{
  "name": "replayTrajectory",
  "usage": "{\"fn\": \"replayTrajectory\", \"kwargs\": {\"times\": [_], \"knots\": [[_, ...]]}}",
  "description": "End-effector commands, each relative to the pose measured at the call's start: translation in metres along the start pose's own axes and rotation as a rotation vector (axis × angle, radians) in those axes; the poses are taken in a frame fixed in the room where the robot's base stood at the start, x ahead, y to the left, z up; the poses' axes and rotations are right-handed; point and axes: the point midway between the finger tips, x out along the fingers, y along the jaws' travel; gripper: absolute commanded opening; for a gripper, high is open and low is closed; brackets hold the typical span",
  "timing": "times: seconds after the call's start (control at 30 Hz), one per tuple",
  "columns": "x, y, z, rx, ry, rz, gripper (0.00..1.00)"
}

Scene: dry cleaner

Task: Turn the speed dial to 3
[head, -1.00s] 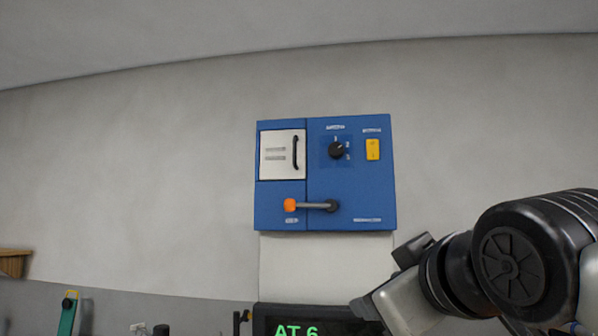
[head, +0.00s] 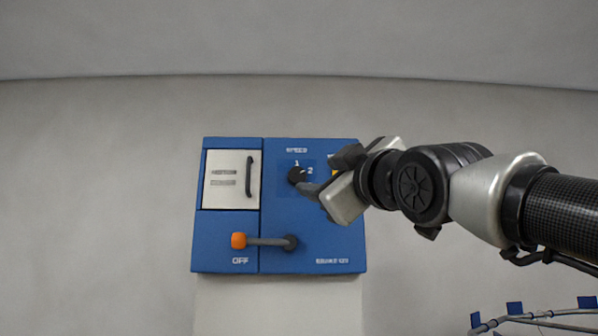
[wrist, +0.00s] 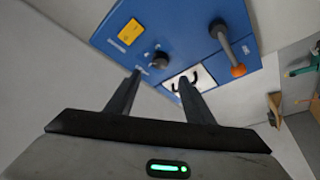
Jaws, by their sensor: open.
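The black speed dial (head: 297,175) sits on the upper part of the blue panel (head: 225,260), under a small label reading SPEED. The numbers 1 and 2 show above and right of it. Its lower right is partly behind my gripper, and no 3 can be read. Which number it points at I cannot tell. My gripper (head: 312,190) is just in front of the dial, coming from the right. In the wrist view its two fingers (wrist: 160,80) are apart and empty, with the dial (wrist: 161,59) showing beyond and between the tips. I cannot tell whether they touch it.
A white door (head: 226,180) with a black handle is left of the dial. Below is a grey lever with an orange knob (head: 238,240), by the word OFF. A yellow switch (wrist: 130,32) is beside the dial, mostly hidden by my gripper in the head view. A blue-flagged rail (head: 540,315) is lower right.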

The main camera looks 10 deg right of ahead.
Motion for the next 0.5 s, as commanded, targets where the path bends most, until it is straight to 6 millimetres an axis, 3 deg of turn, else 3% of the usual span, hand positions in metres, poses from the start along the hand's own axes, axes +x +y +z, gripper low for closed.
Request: {"fn": "replayTrajectory", "kwargs": {"times": [0.2, 0.5], "knots": [[0.051, 0.001, -0.004, 0.0, 0.001, -0.004, 0.48], [0.091, 0.0, -0.002, 0.001, 0.001, -0.001, 0.48]]}}
